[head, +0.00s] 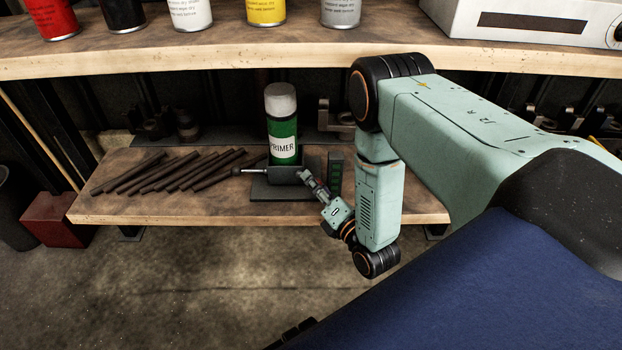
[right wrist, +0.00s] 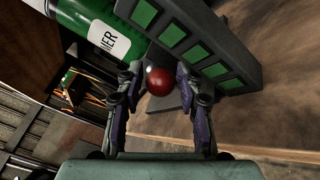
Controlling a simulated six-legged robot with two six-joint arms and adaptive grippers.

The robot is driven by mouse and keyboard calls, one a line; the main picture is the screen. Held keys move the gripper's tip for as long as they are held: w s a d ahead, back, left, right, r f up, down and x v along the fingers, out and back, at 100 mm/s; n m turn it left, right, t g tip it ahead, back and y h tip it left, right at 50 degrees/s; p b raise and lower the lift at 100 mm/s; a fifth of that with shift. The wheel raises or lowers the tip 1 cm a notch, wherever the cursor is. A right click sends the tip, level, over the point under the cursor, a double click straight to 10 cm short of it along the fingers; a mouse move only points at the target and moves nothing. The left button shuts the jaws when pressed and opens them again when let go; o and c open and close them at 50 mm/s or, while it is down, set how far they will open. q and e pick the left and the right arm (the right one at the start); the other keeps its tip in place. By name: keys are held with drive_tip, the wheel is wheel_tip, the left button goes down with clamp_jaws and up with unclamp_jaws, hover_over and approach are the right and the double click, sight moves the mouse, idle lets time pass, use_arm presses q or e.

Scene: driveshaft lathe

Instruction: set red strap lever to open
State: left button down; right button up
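A red ball knob (right wrist: 159,80) shows in the right wrist view, between the two fingers of my right gripper (right wrist: 158,86). The fingers are apart, with a gap visible on each side of the knob. The rest of its lever is hidden. In the head view my right gripper (head: 312,183) reaches to the right side of the dark holder (head: 284,190), and the red knob cannot be made out. A green primer can (head: 281,125) with a grey cap stands upright in the holder; its side also shows in the right wrist view (right wrist: 88,82). My left gripper is not in view.
A dark panel with green squares (head: 335,174) stands right beside my right gripper. Several dark bars (head: 175,171) lie on the lower shelf (head: 130,208). The upper shelf (head: 200,58) overhangs.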

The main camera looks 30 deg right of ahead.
drive_tip(key=shift+w+f, duration=0.1)
drive_tip(key=shift+w, duration=0.05)
drive_tip(key=shift+d+r, duration=0.1)
drive_tip(key=shift+r, duration=0.1)
drive_tip(key=shift+w+f, duration=0.1)
drive_tip(key=shift+c, duration=0.3)
drive_tip(key=c, duration=0.3)
clamp_jaws()
